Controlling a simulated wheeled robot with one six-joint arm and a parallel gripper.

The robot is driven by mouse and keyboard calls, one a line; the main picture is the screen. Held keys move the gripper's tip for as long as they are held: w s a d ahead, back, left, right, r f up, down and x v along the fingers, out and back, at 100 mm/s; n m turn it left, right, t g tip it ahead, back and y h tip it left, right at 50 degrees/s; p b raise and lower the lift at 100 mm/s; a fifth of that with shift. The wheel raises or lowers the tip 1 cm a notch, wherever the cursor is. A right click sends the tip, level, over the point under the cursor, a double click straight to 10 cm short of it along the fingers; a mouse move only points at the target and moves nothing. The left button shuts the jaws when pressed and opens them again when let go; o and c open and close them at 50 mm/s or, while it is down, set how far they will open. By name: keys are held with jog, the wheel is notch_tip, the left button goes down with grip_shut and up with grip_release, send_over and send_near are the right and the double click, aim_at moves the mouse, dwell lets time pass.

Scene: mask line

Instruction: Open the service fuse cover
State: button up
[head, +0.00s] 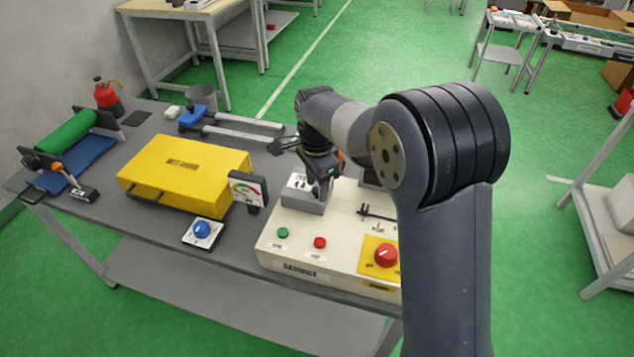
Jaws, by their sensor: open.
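A cream service panel (300,252) stands at the right end of the grey bench, with a dark label on its front. A small grey box with a white marked label (301,201), which looks like the fuse cover, sits on the panel's left rear part and appears closed. My gripper (324,192) points down at the right side of this box. Its jaws are open, and nothing shows between them. Whether a finger touches the box cannot be told. My arm hides the panel's right end.
The panel carries a green button (283,232), a red button (320,242), a dark lever (377,214) and a red knob (386,255) on a yellow plate. To the left are a dial gauge (246,190), a blue knob (202,229) and a yellow box (185,172).

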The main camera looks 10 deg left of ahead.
jog(key=shift+f, duration=0.15)
jog(key=shift+c, duration=0.4)
grip_shut()
